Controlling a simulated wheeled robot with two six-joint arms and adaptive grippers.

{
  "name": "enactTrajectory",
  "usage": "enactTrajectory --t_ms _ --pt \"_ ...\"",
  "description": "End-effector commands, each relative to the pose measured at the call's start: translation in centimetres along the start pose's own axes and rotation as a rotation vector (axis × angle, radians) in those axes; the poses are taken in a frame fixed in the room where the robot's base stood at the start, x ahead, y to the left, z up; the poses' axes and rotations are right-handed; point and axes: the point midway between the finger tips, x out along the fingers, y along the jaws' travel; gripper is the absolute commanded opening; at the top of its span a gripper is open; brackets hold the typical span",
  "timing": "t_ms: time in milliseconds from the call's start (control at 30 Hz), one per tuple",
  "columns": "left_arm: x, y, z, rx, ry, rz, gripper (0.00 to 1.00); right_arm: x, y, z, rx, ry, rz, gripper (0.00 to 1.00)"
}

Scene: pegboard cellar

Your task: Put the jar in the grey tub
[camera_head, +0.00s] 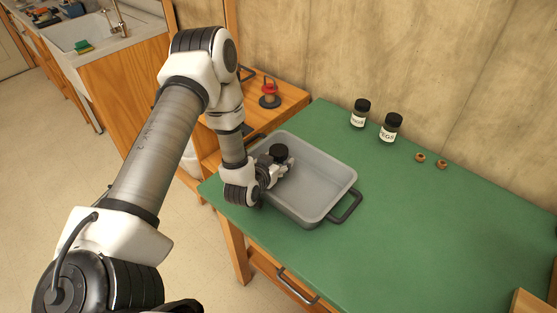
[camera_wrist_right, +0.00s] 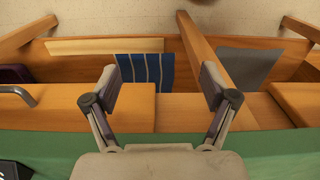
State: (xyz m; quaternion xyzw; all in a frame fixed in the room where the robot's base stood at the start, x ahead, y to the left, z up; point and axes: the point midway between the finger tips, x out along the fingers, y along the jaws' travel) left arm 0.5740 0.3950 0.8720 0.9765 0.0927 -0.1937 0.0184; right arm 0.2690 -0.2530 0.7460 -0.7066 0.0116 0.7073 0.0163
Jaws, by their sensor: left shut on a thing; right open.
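The grey tub (camera_head: 336,181) sits at the near left part of the green table, its dark handle facing the front right. My left gripper (camera_head: 274,172) reaches over the tub's left side and is shut on a jar, of which mainly the black lid (camera_head: 279,152) shows. The jar is upright, within the tub's outline; its body is mostly hidden, and I cannot tell whether it touches the tub floor. My right gripper (camera_wrist_right: 158,75) is open and empty in the right wrist view, over the table's wooden front edge; it is not clear in the head view.
Two black-lidded jars (camera_head: 360,113) (camera_head: 390,128) with white labels stand at the table's back. Two small brown rings (camera_head: 420,157) (camera_head: 441,164) lie right of them. A red-and-black object (camera_head: 269,93) stands on the wooden cabinet behind. The table's right side is mostly clear.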

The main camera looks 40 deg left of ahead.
Motion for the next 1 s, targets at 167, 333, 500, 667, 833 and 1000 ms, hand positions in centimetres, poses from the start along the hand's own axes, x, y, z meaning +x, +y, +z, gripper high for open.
enactTrajectory --t_ms 167,333,500,667,833,1000 --pt "0.1 0.0 0.3 0.0 0.001 0.0 0.16 0.3 0.0 0.0 0.0 0.0 0.0 0.85" --pt "0.1 0.0 0.3 0.0 0.0 0.0 0.84 0.3 0.0 0.0 0.0 0.0 0.0 0.85" --pt "0.1 0.0 0.3 0.0 0.0 0.0 0.84 0.3 0.0 0.0 0.0 0.0 0.0 0.85" --pt "-0.2 0.0 -0.3 -0.001 0.0 -0.001 0.84 -0.3 0.0 0.0 0.0 0.0 0.0 0.85" --pt "-3.1 0.0 0.1 -0.005 -0.003 -0.001 0.84 0.4 0.0 0.0 0.0 0.0 0.0 0.85" --pt "-7.7 -0.1 0.1 -0.006 -0.004 -0.002 0.84 0.8 0.0 0.0 0.0 0.0 0.0 0.85"
